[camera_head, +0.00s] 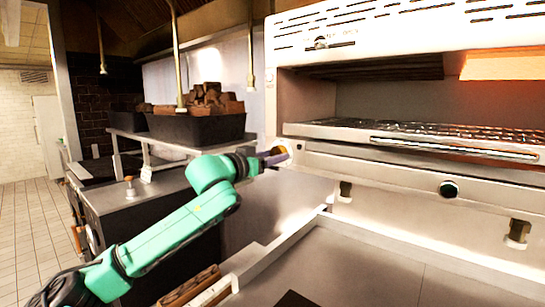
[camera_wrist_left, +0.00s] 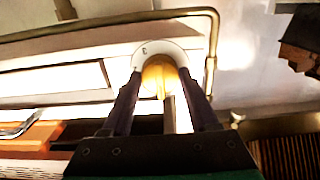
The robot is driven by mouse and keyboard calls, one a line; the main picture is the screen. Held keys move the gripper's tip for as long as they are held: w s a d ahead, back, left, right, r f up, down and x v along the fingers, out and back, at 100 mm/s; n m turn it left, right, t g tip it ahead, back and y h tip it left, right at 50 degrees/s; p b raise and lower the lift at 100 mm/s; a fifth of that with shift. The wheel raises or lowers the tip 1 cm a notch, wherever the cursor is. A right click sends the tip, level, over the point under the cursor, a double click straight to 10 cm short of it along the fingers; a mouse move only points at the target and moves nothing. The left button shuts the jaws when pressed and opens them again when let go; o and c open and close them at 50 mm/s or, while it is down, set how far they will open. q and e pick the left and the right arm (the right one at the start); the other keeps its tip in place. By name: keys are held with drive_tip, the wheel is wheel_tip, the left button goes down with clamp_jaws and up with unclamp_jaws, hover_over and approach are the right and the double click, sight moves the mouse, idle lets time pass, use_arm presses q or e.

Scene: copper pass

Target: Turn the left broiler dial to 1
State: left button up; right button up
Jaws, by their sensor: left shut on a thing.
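The broiler (camera_head: 415,170) is a large steel unit on the right in the head view. Its left dial (camera_wrist_left: 158,76) is a golden knob on a round white plate (camera_wrist_left: 148,50) with a small mark in the wrist view. My left gripper (camera_wrist_left: 166,88) has its two dark fingers on either side of this knob and is shut on it. In the head view the left gripper (camera_head: 274,156) meets the broiler's front panel at its left end and hides most of the dial. I cannot read the dial's setting. My right gripper is not in view.
A dark round knob (camera_head: 449,189) sits farther right on the broiler's front. A metal rail (camera_wrist_left: 110,22) passes close by the dial. A steel counter (camera_head: 370,270) lies below, largely clear. A black bin of wood chunks (camera_head: 198,125) stands on a shelf behind my arm.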

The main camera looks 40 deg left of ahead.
use_arm(q)
drive_tip(key=shift+m, duration=0.3)
drive_tip(key=m+b, duration=0.1)
drive_tip(key=m, duration=0.8)
drive_tip(key=shift+b, duration=0.3)
idle(0.4)
drive_tip(key=o, duration=1.4)
drive_tip(key=shift+c, duration=0.2)
